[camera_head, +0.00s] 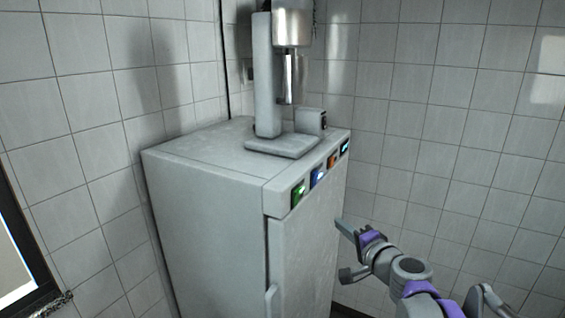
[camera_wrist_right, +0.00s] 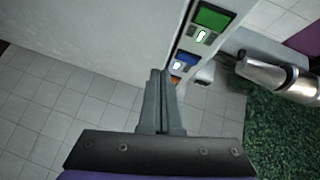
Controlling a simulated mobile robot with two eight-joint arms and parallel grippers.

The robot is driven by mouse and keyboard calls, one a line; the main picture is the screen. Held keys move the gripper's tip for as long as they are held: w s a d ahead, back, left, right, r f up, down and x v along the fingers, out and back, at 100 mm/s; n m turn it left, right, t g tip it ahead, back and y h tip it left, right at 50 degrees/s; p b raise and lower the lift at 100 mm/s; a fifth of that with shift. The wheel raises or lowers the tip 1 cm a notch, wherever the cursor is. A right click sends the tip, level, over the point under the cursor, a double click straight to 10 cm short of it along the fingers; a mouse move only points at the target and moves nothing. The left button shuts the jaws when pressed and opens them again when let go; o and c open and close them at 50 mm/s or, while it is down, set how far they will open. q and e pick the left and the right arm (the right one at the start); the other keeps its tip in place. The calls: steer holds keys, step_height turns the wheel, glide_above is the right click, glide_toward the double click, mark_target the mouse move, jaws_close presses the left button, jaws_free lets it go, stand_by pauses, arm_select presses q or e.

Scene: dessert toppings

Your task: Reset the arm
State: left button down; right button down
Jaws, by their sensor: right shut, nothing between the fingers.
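My right arm comes in from the lower right in the head view. Its gripper (camera_head: 343,228) is close to the front of a grey cabinet, below a row of coloured switches. In the right wrist view the gripper's fingers (camera_wrist_right: 161,76) are together with nothing between them. They point toward the cabinet's switch panel, which has a green switch (camera_wrist_right: 213,17) and a blue switch (camera_wrist_right: 183,62). I cannot tell whether the fingertips touch the cabinet. My left gripper is not in view.
The grey cabinet (camera_head: 212,215) stands by tiled walls. A machine (camera_head: 267,80) with a metal cylinder (camera_head: 291,75) sits on its top. A dark-framed opening (camera_head: 22,250) is at the lower left. Space right of the cabinet, before the tiled wall (camera_head: 450,150), looks free.

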steer(key=s+a+f+n+g+y, duration=0.1)
steer(key=s+a+f+n+g, duration=0.2)
steer(key=s+a+f+n, duration=0.45)
steer(key=s+d+f+n+g+h, duration=0.2)
steer(key=s+f, duration=0.6)
steer(key=s, duration=0.4)
steer(key=s+d+f+n+g+h, duration=0.3)
steer(key=s+f+g, duration=0.2)
steer(key=s+f, duration=0.4)
steer(key=s, duration=0.3)
steer(key=shift+d+f, duration=0.15)
steer(key=shift+d, duration=0.1)
